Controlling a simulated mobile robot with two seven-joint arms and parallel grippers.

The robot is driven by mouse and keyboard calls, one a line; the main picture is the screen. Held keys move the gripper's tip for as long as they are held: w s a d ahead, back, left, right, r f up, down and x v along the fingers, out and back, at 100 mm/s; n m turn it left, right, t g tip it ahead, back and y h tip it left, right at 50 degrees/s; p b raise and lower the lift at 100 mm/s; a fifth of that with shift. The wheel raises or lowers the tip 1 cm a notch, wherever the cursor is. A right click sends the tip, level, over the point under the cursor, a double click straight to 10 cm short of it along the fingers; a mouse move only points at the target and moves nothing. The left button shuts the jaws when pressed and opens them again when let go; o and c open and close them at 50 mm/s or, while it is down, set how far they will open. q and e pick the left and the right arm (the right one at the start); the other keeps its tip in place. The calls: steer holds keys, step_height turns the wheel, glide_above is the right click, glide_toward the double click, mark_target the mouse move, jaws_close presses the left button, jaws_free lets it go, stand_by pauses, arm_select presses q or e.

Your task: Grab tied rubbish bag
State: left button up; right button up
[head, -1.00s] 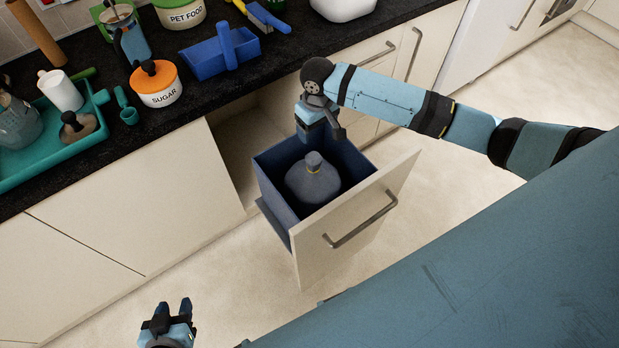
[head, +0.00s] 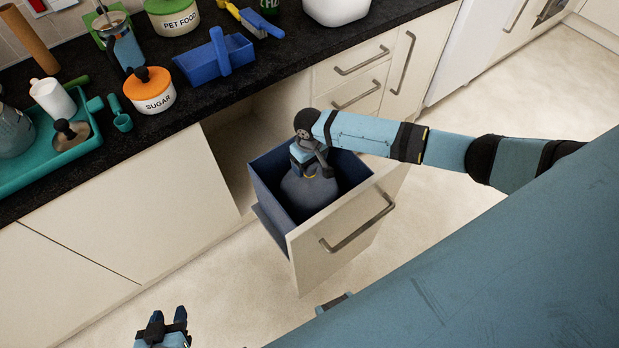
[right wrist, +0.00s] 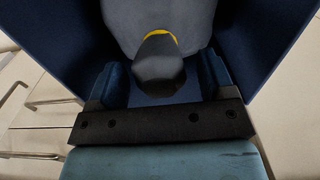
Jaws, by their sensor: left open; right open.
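The grey rubbish bag (head: 306,194), tied with a yellow band, sits inside the blue bin (head: 272,172) of the pulled-out drawer. In the right wrist view the bag (right wrist: 163,22) fills the top middle, and its knotted top points toward my gripper. My right gripper (right wrist: 158,80) is open, with one finger on each side of the knot; I cannot tell whether they touch it. In the head view my right gripper (head: 309,168) is over the bag and hides its knot. My left gripper (head: 166,324) is open and empty at the bottom left, away from the bin.
The drawer front (head: 345,235) with its handle stands out from the cupboards. The floor beside the drawer is clear.

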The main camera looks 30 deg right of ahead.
jaws_close()
steer(key=shift+w, duration=0.1)
steer(key=shift+r, duration=0.15)
stand_by(0.3)
